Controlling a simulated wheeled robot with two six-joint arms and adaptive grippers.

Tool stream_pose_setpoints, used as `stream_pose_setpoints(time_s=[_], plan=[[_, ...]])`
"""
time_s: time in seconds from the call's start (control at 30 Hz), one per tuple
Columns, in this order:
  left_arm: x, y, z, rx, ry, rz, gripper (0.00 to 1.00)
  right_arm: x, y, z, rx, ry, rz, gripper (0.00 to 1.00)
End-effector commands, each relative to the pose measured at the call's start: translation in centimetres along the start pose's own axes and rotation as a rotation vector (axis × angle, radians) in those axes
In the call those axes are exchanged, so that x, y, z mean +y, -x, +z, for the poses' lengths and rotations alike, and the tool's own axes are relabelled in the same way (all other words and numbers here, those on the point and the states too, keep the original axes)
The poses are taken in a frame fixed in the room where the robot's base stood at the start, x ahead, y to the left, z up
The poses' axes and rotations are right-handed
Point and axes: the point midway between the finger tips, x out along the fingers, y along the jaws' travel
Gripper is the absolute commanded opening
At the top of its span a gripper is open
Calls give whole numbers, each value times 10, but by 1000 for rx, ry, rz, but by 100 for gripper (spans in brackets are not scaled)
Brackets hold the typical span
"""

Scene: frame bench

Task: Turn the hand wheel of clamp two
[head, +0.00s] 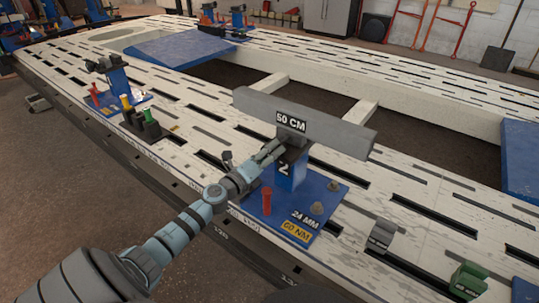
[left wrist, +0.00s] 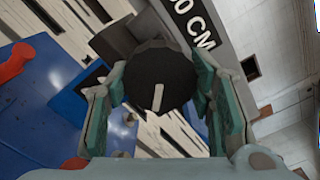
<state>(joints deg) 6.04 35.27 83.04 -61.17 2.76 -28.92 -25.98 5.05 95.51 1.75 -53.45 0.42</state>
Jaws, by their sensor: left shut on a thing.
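Clamp two (head: 290,174) is a blue post with a white "2", standing on a blue base plate (head: 322,192). A long grey bar (head: 340,134) with a "50 CM" label lies across its top. My left gripper (head: 273,152) reaches the upper front of the clamp. In the left wrist view the hand wheel (left wrist: 155,82) is a dark round knob with a pale mark line pointing down. My left gripper (left wrist: 154,98) has a finger on each side of the wheel and is shut on it. In the head view the gripper mostly hides the wheel. My right gripper is not in view.
The base plate carries a red handle (head: 267,201), grey knobs and labels "24 MM" and "60 NM". A grey block (head: 381,236) and a green block (head: 468,281) stand to the right on the slotted white frame (head: 415,205). Another blue clamp (head: 118,80) stands further left.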

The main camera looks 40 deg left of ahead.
Motion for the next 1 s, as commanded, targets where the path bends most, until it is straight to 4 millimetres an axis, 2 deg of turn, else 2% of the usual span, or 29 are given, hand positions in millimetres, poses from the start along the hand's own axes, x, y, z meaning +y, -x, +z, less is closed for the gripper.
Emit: stream_pose_setpoints(time_s=[0.5, 1.0], plan=[[3, 1, -3, 6, -422, 1, 21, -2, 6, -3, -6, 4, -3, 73], [3, 1, -2, 6, -557, 1, 21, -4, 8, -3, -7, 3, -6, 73]])
